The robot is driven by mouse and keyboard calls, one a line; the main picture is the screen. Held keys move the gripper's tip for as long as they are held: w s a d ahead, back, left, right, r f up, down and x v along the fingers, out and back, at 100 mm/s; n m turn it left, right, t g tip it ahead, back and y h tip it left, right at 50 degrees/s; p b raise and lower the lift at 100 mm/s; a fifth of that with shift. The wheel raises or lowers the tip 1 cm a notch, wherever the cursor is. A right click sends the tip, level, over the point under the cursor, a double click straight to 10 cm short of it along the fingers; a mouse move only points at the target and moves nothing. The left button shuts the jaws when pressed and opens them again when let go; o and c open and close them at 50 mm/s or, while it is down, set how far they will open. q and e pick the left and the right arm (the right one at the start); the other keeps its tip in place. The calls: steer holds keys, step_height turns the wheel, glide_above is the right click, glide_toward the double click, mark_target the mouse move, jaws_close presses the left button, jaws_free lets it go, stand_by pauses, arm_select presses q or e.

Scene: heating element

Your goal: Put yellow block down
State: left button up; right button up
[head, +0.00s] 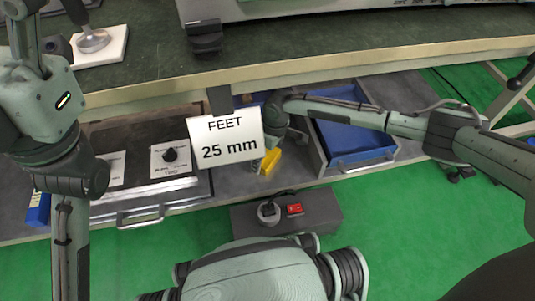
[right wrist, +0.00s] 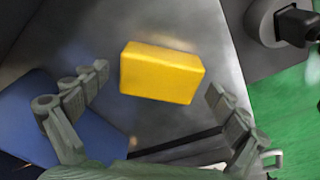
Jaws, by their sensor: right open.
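The yellow block (head: 270,161) lies on the grey lower shelf beside the right edge of the FEET 25 mm sign. In the right wrist view the yellow block (right wrist: 160,73) rests on the grey metal surface. My right gripper (right wrist: 158,80) is open, with one finger on each side of the block and gaps between them.
The FEET sign (head: 226,139) hangs from the bench edge. A dark box with a red switch (head: 295,209) stands in front. The green floor (head: 420,225) is clear.

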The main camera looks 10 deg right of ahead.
mark_target(270, 158)
steer(key=r+p, duration=0.1)
steer(key=r, duration=0.1)
steer(key=r+p, duration=0.1)
steer(key=r, duration=0.2)
steer(key=r+p, duration=0.1)
steer(key=r, duration=0.1)
steer(key=shift+s+d+r, duration=0.35)
steer(key=shift+r, duration=0.05)
